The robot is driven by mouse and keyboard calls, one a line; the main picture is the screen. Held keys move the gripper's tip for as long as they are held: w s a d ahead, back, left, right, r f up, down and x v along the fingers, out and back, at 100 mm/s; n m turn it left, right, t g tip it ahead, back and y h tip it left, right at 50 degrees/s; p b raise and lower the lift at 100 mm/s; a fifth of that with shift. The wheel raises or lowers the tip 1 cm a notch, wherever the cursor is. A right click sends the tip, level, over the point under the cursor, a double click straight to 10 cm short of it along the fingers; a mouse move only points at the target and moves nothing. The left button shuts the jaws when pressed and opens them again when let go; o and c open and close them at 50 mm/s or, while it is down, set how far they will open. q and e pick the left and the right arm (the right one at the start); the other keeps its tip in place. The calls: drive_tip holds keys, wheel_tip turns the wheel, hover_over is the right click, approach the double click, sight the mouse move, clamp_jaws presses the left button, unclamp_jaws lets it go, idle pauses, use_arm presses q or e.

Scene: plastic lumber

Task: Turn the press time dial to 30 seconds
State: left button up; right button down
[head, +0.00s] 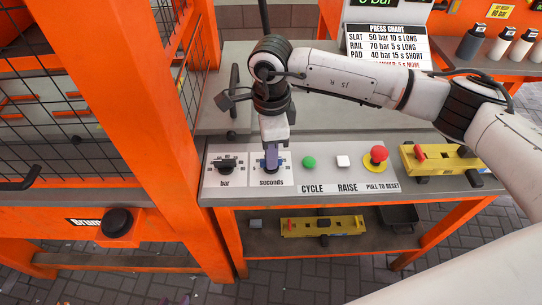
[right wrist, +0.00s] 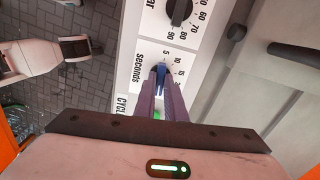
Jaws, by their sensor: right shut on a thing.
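The press time dial, marked "seconds" (head: 284,179), is on the control panel just right of the black "bar" dial (head: 227,164). My right gripper (head: 271,160) comes down on it from above. In the right wrist view, my right gripper's purple fingers (right wrist: 161,98) are closed on the dial's blue knob (right wrist: 160,71). The numbers 5, 10 and 15 show beside the knob; the fingers hide the rest of the scale. The pointer's exact reading cannot be told. Small purple tips, apparently my left gripper (head: 178,301), barely show at the bottom edge of the head view.
Right of the dial are a green CYCLE button (head: 309,162), a white RAISE button (head: 343,160) and a red emergency knob (head: 378,155). A yellow tool (head: 425,160) lies beyond them. An orange post (head: 120,110) stands left. A press chart (head: 385,45) stands behind.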

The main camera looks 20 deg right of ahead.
drive_tip(key=shift+m, duration=0.6)
drive_tip(key=c, duration=1.8)
unclamp_jaws()
wheel_tip(320, 180, up, 10)
drive_tip(key=shift+r+b, duration=0.2)
drive_tip(key=shift+b, duration=0.5)
drive_tip(key=shift+s, duration=0.1)
